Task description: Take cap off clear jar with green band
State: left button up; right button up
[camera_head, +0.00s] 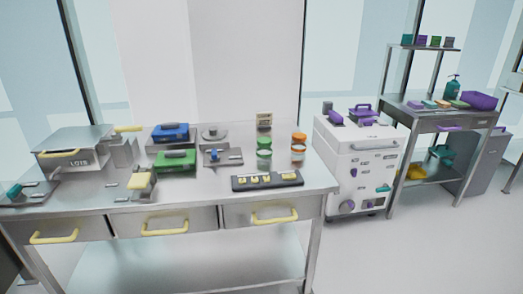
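The clear jar with a green band (264,154) stands upright on the steel table, right of the table's middle. A green cap (264,141) sits on its top. A similar jar with an orange cap (299,145) stands just to its right, apart from it. Neither of my grippers shows in the head view, so nothing is seen touching the jar.
The steel table (75,201) holds a blue case (171,132), a green case (176,160), and a black tray (268,181) in front of the jars. A small beige box (264,119) stands behind. A white cabinet (357,160) stands to the right.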

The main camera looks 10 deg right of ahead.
aim_at(263, 154)
jog(key=i+l+u, duration=0.25)
jog(key=l, duration=0.35)
jog(key=i+l+u, duration=0.3)
jog(key=l, duration=0.35)
jog(key=i+l+u, duration=0.1)
jog(key=l+u, duration=0.15)
jog(key=l, duration=0.4)
jog(key=i+l+u, duration=0.1)
jog(key=l+u, duration=0.2)
jog(key=l, duration=0.4)
jog(key=l+u, duration=0.25)
jog(key=l, duration=0.5)
jog(key=l+u, duration=0.3)
jog(key=l, duration=0.45)
jog(key=k+l+u, duration=0.25)
jog(key=l, duration=0.45)
jog(key=k+l+u, duration=0.1)
jog(key=l+u, duration=0.2)
jog(key=l, duration=0.4)
